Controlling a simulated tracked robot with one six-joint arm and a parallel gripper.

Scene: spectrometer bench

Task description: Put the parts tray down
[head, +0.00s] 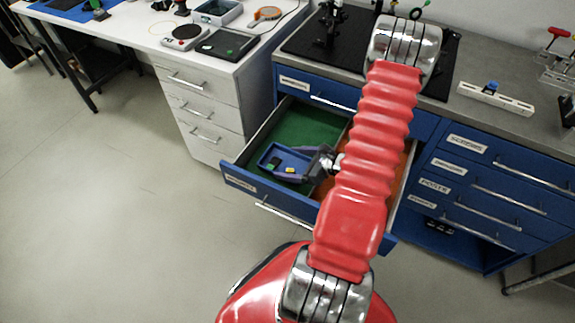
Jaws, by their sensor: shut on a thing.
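The parts tray (268,157) is a small blue tray with a few small pieces in it, one of them yellow. It is at or just above the green-lined left part of an open blue drawer (237,182); I cannot tell whether it touches the drawer floor. My gripper (306,175) is at the tray's right side and shut on it. My red arm hides part of the drawer's right side, which has an orange lining (407,170).
Green lining (305,122) is bare behind the tray. Above the drawer is a grey bench (440,115) with a black board and a white holder (495,98). A white drawer unit (205,100) stands left. Open floor lies front left.

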